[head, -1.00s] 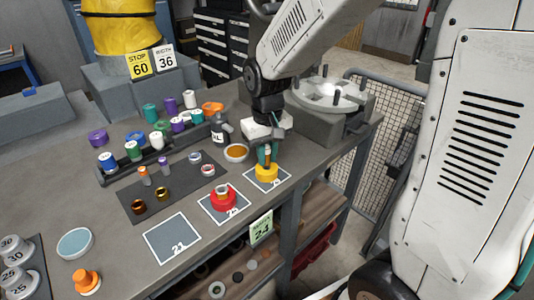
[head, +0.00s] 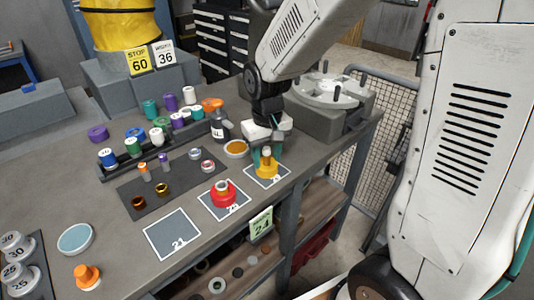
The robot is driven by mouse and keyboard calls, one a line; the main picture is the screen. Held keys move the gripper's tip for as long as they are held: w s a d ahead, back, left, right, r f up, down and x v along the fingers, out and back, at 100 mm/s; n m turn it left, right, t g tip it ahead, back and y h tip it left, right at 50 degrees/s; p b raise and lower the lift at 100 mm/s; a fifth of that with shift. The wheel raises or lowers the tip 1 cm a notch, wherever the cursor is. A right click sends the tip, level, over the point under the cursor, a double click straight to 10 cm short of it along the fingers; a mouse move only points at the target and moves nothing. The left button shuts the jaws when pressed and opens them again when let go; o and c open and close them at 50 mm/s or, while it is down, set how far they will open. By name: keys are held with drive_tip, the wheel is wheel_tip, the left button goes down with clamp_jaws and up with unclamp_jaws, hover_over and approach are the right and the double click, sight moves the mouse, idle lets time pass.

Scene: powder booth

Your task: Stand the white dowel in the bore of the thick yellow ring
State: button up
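The thick yellow ring (head: 267,172) lies on the right-hand marked square of the bench. The dowel (head: 266,154), pale at its top and yellowish lower down, stands upright over the middle of the ring. Its lower end is hidden, so how deep it sits in the bore cannot be seen. My gripper (head: 266,158) points down over the ring. Its teal fingers are spread to either side of the dowel and look apart from it.
A red ring (head: 223,196) with a pale piece in it sits on the middle square. The left square (head: 172,235) is empty. A dark bottle (head: 220,128) and a shallow orange-filled dish (head: 236,149) stand close behind my gripper. A grey fixture (head: 330,105) is at right.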

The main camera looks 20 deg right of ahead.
wheel_tip(320, 180, up, 8)
drive_tip(key=shift+f, duration=0.1)
idle(0.5)
drive_tip(key=s+d+r, duration=0.1)
drive_tip(key=s+r, duration=0.1)
drive_tip(key=s, duration=0.9)
drive_tip(key=s+d+r+t, duration=0.1)
drive_tip(key=s+d+r, duration=0.1)
drive_tip(key=s, duration=0.8)
drive_tip(key=shift+s+r+m, duration=0.3)
drive_tip(key=shift+s+r, duration=0.05)
drive_tip(key=shift+r, duration=0.45)
